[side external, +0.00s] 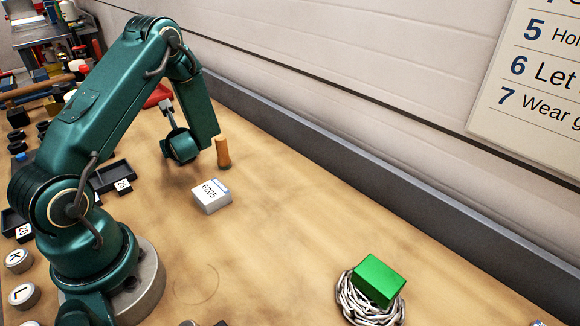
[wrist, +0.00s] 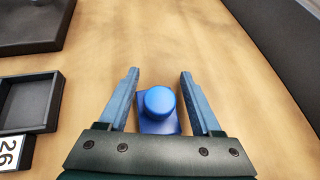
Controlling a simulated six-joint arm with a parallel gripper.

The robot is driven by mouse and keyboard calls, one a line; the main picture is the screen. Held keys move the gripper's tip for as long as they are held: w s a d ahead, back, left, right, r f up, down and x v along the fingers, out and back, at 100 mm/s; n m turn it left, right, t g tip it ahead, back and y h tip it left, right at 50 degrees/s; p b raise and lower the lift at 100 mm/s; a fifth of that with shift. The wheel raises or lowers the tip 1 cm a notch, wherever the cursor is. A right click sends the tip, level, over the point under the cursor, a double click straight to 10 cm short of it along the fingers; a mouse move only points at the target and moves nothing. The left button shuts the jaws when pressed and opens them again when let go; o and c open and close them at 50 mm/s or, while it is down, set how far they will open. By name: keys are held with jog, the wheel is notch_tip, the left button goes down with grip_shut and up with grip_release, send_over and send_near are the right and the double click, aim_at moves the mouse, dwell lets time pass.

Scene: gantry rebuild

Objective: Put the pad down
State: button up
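The pad is a blue square block with a round blue knob on top (wrist: 159,102), in the lower middle of the wrist view. My gripper (wrist: 159,72) is open, with one blue-grey finger on each side of the pad. A gap of bench shows between the pad and each finger, so neither finger appears to touch it. The pad seems to rest on the wooden bench, though its underside is hidden. In the side external view my wrist hangs low over the bench, and I cannot make out the pad there.
A shallow dark tray (wrist: 28,102) labelled 26 lies left of the gripper. In the side external view, a white box marked 6205 (side external: 211,197) and an orange-brown cylinder (side external: 223,152) stand nearby. A green block (side external: 380,278) sits on a coiled chain (side external: 365,312). A grey rail (side external: 340,153) borders the bench.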

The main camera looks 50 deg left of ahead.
jog(key=shift+r, duration=0.1)
jog(key=shift+d+r, duration=0.1)
jog(key=shift+r, duration=0.05)
jog(key=v, duration=1)
jog(key=shift+d+r, duration=0.15)
jog(key=shift+s+d+r, duration=0.15)
jog(key=shift+d+r, duration=0.1)
jog(key=shift+d, duration=0.2)
jog(key=shift+s+d+r+n, duration=0.15)
jog(key=shift+s+r+n, duration=0.05)
jog(key=shift+n, duration=0.1)
jog(key=s+d+r+n+g+h, duration=0.25)
jog(key=s+d+n+h, duration=0.4)
jog(key=n, duration=0.65)
jog(key=d+r+n+t+h, duration=0.2)
jog(key=d+r+n, duration=0.1)
jog(key=d, duration=0.4)
jog(key=w+d+r+n+t+h, duration=0.1)
jog(key=d+r+n+t+h, duration=0.2)
jog(key=d, duration=0.5)
jog(key=shift+r+n, duration=0.4)
jog(key=shift+n, duration=0.1)
